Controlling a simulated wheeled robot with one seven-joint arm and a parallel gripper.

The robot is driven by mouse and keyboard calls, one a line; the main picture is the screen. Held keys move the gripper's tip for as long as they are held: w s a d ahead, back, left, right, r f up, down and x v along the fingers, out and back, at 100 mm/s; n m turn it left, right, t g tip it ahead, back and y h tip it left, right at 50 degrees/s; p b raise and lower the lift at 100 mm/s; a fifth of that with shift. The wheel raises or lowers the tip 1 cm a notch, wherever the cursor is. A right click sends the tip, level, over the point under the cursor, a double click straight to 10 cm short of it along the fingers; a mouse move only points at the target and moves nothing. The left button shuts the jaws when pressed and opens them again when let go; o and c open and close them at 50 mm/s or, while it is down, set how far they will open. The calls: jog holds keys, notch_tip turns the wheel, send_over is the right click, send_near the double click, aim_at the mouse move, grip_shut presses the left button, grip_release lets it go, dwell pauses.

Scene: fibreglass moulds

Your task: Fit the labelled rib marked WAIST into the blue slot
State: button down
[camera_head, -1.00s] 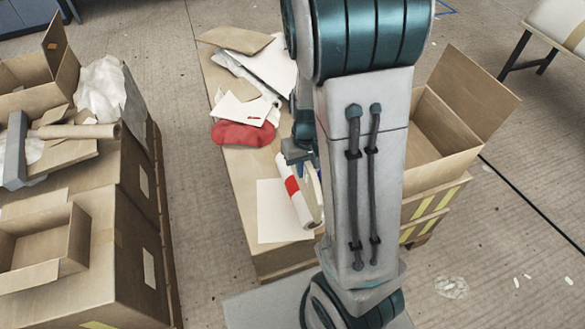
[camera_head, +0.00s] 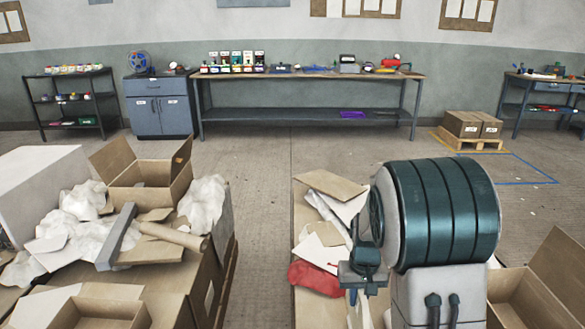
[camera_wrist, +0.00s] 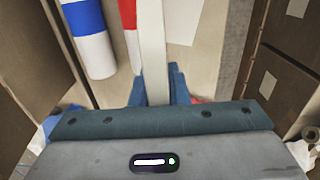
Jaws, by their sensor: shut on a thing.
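My gripper (camera_wrist: 156,88) is shut on a long, pale cream strip (camera_wrist: 153,45) that runs straight out between its blue fingers in the wrist view. No WAIST label can be read on it, so I cannot tell whether it is that rib. In the head view my wrist hangs over the cardboard-topped stack at lower right, with a pale piece (camera_head: 352,299) just below it. I cannot make out a blue slot in either view.
Below the gripper lie a white roll with a blue band (camera_wrist: 92,42) and a red-banded piece (camera_wrist: 130,30). Open boxes (camera_head: 145,185) stand at left, another (camera_head: 530,300) at right. A long bench (camera_head: 310,76) with small items stands along the far wall, across open floor.

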jog(key=a+r+p, duration=0.1)
jog(key=p, duration=0.5)
jog(key=a+r+p, duration=0.1)
jog(key=a+p, duration=0.1)
jog(key=p, duration=0.4)
jog(key=shift+w+r+p, duration=0.3)
jog(key=shift+r+p, duration=0.05)
jog(key=shift+r, duration=0.05)
jog(key=shift+f, duration=0.1)
